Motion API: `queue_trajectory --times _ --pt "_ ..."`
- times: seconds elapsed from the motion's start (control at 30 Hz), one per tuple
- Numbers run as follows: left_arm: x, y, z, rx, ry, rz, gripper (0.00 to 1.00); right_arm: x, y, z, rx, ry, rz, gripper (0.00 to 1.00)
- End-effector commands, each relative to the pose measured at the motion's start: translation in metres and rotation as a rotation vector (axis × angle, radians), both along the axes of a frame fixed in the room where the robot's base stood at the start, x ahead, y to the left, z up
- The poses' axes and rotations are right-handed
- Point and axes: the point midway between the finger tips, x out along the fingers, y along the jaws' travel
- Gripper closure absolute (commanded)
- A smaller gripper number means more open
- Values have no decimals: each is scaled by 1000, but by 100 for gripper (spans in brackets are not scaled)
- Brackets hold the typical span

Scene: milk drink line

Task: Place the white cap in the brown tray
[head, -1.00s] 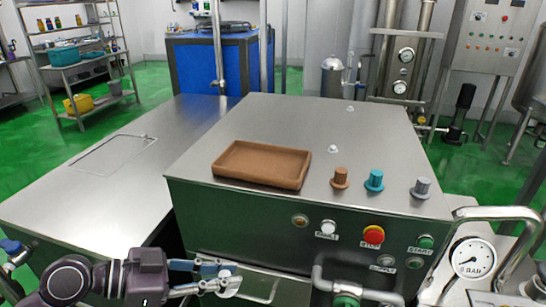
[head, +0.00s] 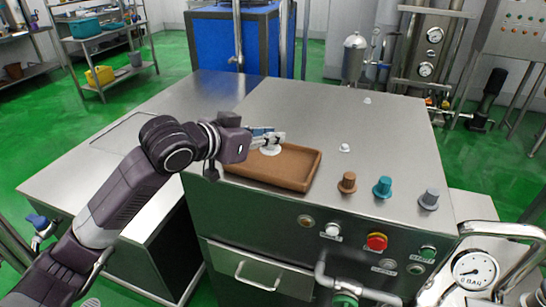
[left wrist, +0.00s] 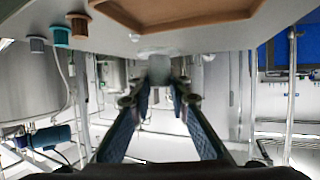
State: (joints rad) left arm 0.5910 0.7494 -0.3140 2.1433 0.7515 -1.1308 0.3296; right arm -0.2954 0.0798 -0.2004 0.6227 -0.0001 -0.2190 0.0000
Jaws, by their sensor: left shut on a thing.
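The brown tray (head: 300,184) lies on the steel top of the machine. My left gripper (head: 268,139) reaches in from the left, over the tray's back left part. It is shut on the white cap (head: 271,150), which shows just below the fingertips, inside the tray's outline. I cannot tell whether the cap touches the tray floor. In the left wrist view the fingers (left wrist: 160,88) close on the pale cap (left wrist: 159,66), and the tray (left wrist: 180,12) shows at the top edge. My right gripper is not in view.
Brown (head: 347,182), teal (head: 382,187) and grey (head: 429,199) knobs stand right of the tray along the front edge. Small white pieces (head: 345,148) sit on the top behind them. The steel top (head: 310,110) behind the tray is clear.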

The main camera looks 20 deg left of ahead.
Motion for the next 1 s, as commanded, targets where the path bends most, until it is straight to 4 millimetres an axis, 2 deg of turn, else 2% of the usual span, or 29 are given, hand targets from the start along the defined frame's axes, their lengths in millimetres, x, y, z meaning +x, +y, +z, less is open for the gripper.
queue_trajectory --times 0.03,0.2,0.33,0.5,0.57,0.67,1.0 --pt "8 2 23 2 -10 33 100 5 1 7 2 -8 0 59" --pt "27 9 67 -1 -8 144 100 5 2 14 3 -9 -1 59" --pt "35 14 91 -1 -4 203 100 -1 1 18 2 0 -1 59" --pt "39 17 104 -2 0 241 100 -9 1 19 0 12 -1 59" --pt "40 18 100 -1 3 246 100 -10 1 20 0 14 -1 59" --pt "40 18 82 0 8 248 100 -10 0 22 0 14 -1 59" --pt "39 18 -7 0 8 247 100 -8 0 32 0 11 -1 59"
